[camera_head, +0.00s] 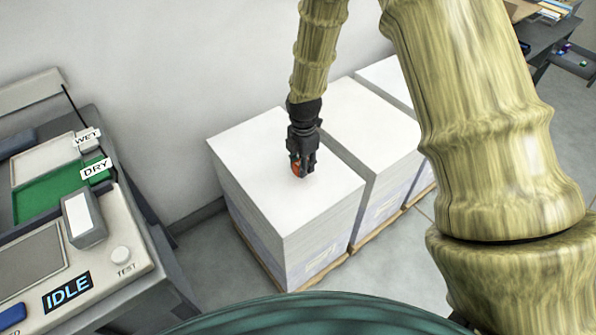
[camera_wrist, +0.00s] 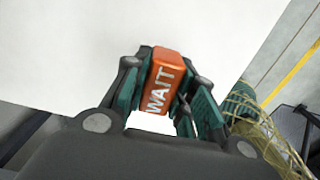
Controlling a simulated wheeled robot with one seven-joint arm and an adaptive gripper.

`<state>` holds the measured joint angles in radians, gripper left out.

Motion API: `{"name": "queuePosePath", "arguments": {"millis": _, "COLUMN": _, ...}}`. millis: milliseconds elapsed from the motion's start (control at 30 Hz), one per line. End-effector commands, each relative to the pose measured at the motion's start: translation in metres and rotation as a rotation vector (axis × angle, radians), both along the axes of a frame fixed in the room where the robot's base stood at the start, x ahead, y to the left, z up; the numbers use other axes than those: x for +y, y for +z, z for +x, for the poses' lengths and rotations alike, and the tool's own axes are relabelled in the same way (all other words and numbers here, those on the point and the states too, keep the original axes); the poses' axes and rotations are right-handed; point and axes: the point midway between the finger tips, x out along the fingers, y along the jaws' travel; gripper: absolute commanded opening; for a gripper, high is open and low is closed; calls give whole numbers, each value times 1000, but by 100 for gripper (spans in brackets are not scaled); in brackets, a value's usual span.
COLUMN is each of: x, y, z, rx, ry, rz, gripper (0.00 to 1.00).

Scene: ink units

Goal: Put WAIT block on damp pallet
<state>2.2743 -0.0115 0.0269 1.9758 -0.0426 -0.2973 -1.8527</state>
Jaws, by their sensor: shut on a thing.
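The orange WAIT block (camera_wrist: 161,84), with white lettering, is between the fingers of my gripper (camera_head: 302,164) in the wrist view. My gripper is shut on it. In the head view only a small orange part of the block (camera_head: 296,169) shows, the rest hidden by the fingers. It is at the top of the nearest white paper stack (camera_head: 255,160); whether it touches the paper I cannot tell. This stack is on a wooden pallet (camera_head: 262,267). No label shows which pallet is damp.
Two more paper stacks (camera_head: 368,125) stand to the right along the wall. At left is a grey console (camera_head: 95,285) with WET (camera_head: 88,139) and DRY (camera_head: 96,169) tags, a TEST button (camera_head: 121,254) and an IDLE display (camera_head: 67,291). The nearest stack's top is otherwise clear.

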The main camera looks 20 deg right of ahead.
Motion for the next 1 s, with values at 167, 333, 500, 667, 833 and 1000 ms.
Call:
{"name": "queuePosePath", "arguments": {"millis": 167, "x": 13, "y": -1, "z": 3, "rx": 0, "ry": 0, "rz": 0, "gripper": 2}}
{"name": "queuePosePath", "arguments": {"millis": 333, "x": 14, "y": -10, "z": 3, "rx": 2, "ry": 0, "rz": -1, "gripper": 2}}
{"name": "queuePosePath", "arguments": {"millis": 500, "x": 14, "y": -30, "z": 3, "rx": 2, "ry": 0, "rz": -1, "gripper": 2}}
{"name": "queuePosePath", "arguments": {"millis": 667, "x": 13, "y": -37, "z": 3, "rx": 1, "ry": 0, "rz": 0, "gripper": 2}}
{"name": "queuePosePath", "arguments": {"millis": 833, "x": 13, "y": -36, "z": 3, "rx": 0, "ry": 0, "rz": 0, "gripper": 2}}
{"name": "queuePosePath", "arguments": {"millis": 1000, "x": 13, "y": -39, "z": 3, "rx": 1, "ry": -1, "rz": 0, "gripper": 30}}
